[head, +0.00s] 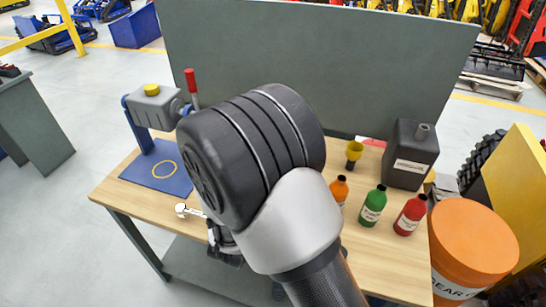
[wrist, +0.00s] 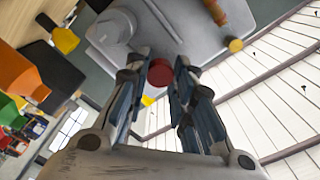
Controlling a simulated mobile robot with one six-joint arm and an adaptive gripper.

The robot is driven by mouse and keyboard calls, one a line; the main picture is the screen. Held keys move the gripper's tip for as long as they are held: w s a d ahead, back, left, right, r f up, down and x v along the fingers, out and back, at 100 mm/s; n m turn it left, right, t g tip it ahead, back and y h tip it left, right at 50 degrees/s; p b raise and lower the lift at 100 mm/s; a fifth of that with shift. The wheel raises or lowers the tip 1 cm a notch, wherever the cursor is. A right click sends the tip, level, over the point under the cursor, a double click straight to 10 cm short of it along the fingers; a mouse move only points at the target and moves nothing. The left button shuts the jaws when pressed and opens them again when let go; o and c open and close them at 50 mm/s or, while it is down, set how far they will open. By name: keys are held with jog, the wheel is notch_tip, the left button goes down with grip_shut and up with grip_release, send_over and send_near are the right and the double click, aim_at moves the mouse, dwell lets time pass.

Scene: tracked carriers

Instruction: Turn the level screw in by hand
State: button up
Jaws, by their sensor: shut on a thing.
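In the wrist view my gripper (wrist: 160,78) has its two fingertips on either side of a small round red screw head (wrist: 160,72), shut on it. The screw head shows against the side of a grey housing (wrist: 190,30). I cannot tell how deep the screw sits. In the head view the grey housing (head: 153,108) stands on a blue bracket at the table's left, with a yellow cap (head: 151,90) on top and a red-handled lever (head: 191,82) at its right. My arm hides the screw and the fingertips in the head view.
A blue mat (head: 157,168) lies below the housing, and a wrench (head: 182,210) lies near the table's front edge. A grey panel (head: 330,60) rises behind.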

jog(key=m, duration=0.4)
jog(key=shift+m, duration=0.3)
jog(key=m, duration=0.4)
jog(key=shift+m, duration=0.3)
jog(key=m, duration=0.9)
jog(key=o, duration=0.9)
